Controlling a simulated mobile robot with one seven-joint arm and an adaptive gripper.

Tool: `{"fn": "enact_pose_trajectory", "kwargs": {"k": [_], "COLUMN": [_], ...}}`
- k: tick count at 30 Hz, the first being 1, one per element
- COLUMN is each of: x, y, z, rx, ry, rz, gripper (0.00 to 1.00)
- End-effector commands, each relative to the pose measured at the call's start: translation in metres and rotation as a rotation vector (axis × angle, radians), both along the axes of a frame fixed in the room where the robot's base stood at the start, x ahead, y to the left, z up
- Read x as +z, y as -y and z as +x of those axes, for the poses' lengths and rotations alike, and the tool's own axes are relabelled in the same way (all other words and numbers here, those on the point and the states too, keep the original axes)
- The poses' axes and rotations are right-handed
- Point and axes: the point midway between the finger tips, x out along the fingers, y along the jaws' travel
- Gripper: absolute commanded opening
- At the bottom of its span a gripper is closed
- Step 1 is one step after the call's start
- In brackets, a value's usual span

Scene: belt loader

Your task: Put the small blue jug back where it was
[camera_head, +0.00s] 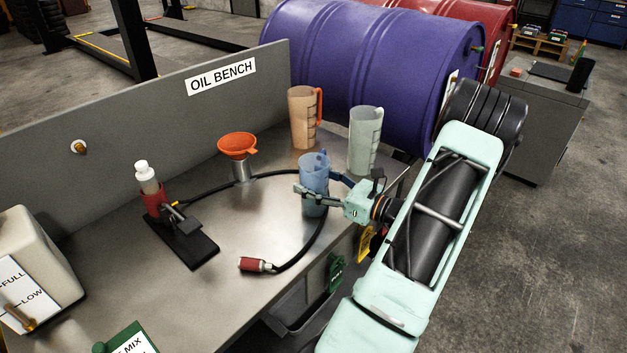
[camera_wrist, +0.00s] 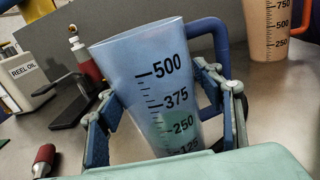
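The small blue jug (camera_head: 313,172) stands about upright at the right part of the bench, its handle toward the right. In the wrist view the jug (camera_wrist: 150,75) shows black marks up to 500 and a greenish patch low inside. My gripper (camera_head: 314,195) has one finger on each side of the jug's body, and both fingers appear to touch it. In the wrist view my gripper (camera_wrist: 165,115) frames the jug below its rim. The jug's base is partly hidden, and I cannot tell whether it touches the bench.
An orange jug (camera_head: 303,118) and a pale green jug (camera_head: 364,140) stand behind. Purple drum (camera_head: 370,60) lies beyond.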

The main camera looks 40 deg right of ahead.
Motion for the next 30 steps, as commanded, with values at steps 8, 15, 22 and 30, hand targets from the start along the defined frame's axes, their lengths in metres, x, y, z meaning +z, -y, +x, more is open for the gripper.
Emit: {"fn": "enact_pose_trajectory", "kwargs": {"k": [8, 15, 22, 30], "x": [0.0, 0.003, 0.003, 0.003], "y": [0.0, 0.004, 0.015, 0.024], "z": [0.0, -0.013, -0.062, -0.107], "rx": [0.0, -0.003, -0.005, -0.002], "ry": [0.0, 0.0, -0.001, -0.001], "rz": [0.0, -0.001, -0.001, -0.001], "gripper": [0.69, 0.69, 0.69, 0.69]}}
